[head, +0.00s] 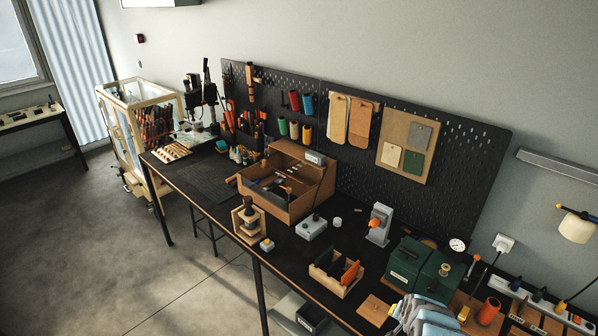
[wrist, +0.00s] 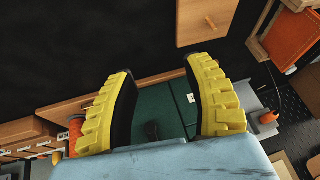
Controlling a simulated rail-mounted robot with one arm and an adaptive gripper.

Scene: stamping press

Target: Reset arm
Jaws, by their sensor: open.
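My gripper (head: 428,312) is at the lower right of the head view, over the right part of the black workbench (head: 328,235). In the wrist view its two yellow ribbed fingers stand wide apart, with nothing held in the gap (wrist: 157,75). A dark green box (head: 405,262) sits just behind my gripper in the head view. The green box (wrist: 155,100) shows between the fingers in the wrist view; I cannot tell how far below it is. My pale blue wrist hides part of the bench.
A wooden bin (head: 325,275) with orange and dark pieces and a small wooden board (head: 373,308) lie left of my gripper. A grey device with an orange part (head: 379,226) stands behind them. An orange spool (head: 488,310) is to the right. A pegboard (head: 468,150) lines the wall.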

